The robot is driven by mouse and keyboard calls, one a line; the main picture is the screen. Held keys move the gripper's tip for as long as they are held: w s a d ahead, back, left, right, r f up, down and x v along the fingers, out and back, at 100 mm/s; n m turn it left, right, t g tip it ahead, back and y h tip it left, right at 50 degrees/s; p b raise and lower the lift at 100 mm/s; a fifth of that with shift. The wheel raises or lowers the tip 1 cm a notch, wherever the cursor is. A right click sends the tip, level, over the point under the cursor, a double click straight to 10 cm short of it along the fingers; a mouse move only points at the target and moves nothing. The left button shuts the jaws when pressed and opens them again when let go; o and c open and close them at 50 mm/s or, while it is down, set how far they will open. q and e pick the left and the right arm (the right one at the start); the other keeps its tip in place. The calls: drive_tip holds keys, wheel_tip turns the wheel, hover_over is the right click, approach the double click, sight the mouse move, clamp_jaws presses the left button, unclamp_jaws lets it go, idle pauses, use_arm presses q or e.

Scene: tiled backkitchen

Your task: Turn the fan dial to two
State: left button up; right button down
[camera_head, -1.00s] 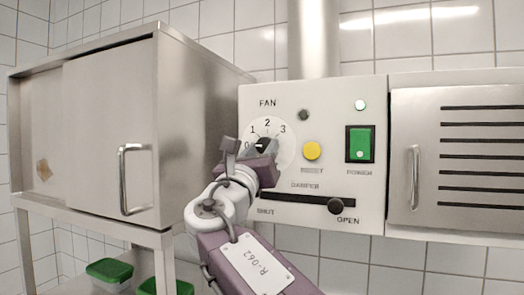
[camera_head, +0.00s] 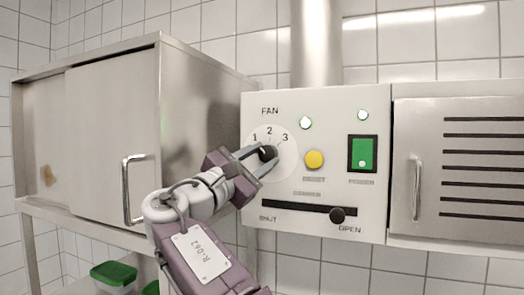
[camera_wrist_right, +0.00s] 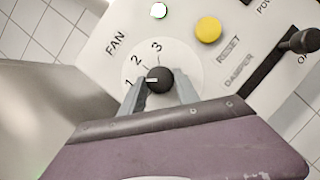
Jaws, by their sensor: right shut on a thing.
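The fan dial is a black knob (camera_head: 267,153) on a round white scale marked 1, 2 and 3, on the light control panel. It also shows in the right wrist view (camera_wrist_right: 161,80). My right gripper (camera_head: 260,153) has come in from the lower left and is shut on the knob, one finger on each side. It shows in the right wrist view too (camera_wrist_right: 158,88). There, the white mark on the knob points left, toward the 1. The 0 on the scale is hidden by the gripper. My left gripper is not in view.
A lit lamp (camera_head: 305,123) sits above the dial and another (camera_head: 362,115) above the green power switch (camera_head: 363,154). A yellow reset button (camera_head: 314,159) is right of the dial. The damper slider knob (camera_head: 337,214) is near OPEN. A steel cabinet (camera_head: 110,135) stands left.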

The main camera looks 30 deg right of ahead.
drive_tip(key=m+g+p, duration=0.1)
drive_tip(key=m, duration=0.1)
drive_tip(key=m+p, duration=0.2)
drive_tip(key=m+g+p, duration=0.1)
drive_tip(key=m, duration=0.1)
drive_tip(key=shift+w+a+r+g+y, duration=0.1)
drive_tip(key=shift+r+g+y, duration=0.2)
drive_tip(key=shift+r, duration=0.1)
drive_tip(key=shift+f+m+g+y+p, duration=0.1)
drive_tip(key=shift+m+g+y+p, duration=0.2)
drive_tip(key=shift+m+p, duration=0.95)
drive_tip(key=c, duration=0.9)
unclamp_jaws()
drive_tip(key=shift+f, duration=0.1)
drive_tip(key=v, duration=0.9)
